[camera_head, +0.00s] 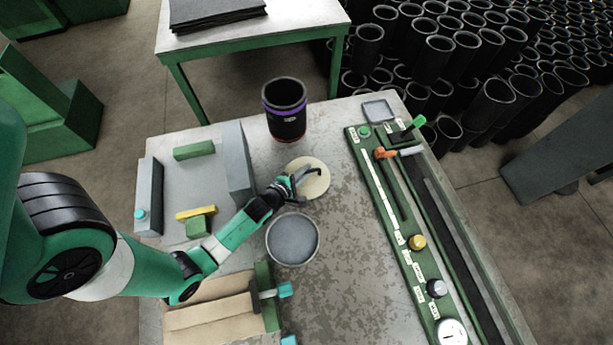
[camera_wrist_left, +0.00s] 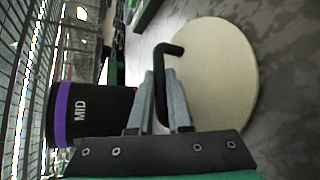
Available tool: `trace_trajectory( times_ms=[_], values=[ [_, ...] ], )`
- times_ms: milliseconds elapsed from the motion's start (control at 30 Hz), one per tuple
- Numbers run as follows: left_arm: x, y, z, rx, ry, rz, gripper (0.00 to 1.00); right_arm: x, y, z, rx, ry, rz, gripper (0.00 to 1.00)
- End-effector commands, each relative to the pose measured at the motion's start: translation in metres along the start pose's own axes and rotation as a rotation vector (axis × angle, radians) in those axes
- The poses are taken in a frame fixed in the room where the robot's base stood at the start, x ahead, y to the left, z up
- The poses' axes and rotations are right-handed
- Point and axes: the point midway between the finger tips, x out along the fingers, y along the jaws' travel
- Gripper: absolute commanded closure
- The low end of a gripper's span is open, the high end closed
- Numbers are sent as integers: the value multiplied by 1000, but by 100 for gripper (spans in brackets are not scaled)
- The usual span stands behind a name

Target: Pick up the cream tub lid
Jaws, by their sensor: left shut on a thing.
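The cream tub lid (camera_head: 315,186) is a round, flat disc with a black bent handle (camera_wrist_left: 161,95). In the head view it is at the middle of the table. My left gripper (camera_head: 298,179) reaches it from the lower left and is shut on the handle. In the left wrist view the grey fingers stand on either side of the handle, and the lid (camera_wrist_left: 222,75) fills the right of the picture. I cannot tell whether the lid touches the table. A round tub (camera_head: 293,264) with grey contents stands open just below the lid. My right gripper is not in view.
A black sleeve with a purple band (camera_head: 285,108) stands behind the lid; its label reads MID in the wrist view (camera_wrist_left: 81,108). A grey fixture with green blocks (camera_head: 195,150) is at left. A green rail with knobs (camera_head: 385,205) runs along the right.

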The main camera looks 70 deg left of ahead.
Motion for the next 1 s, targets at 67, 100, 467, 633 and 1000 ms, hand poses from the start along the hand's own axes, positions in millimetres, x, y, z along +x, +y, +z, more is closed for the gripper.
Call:
trace_trajectory(
  times_ms=[67, 100, 467, 633, 1000],
  values=[
    [0, 0, 0, 0, 0, 1, 100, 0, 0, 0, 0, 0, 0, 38],
    [0, 0, 0, 0, 0, 1, 100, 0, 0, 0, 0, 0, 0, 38],
    [-22, 47, 22, -1, -2, 4, 100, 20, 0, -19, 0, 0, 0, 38],
    [-35, 74, 35, 0, -2, 3, 100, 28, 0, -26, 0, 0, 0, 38],
    [-39, 83, 40, 0, -1, 0, 100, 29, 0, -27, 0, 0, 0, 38]
  ],
)
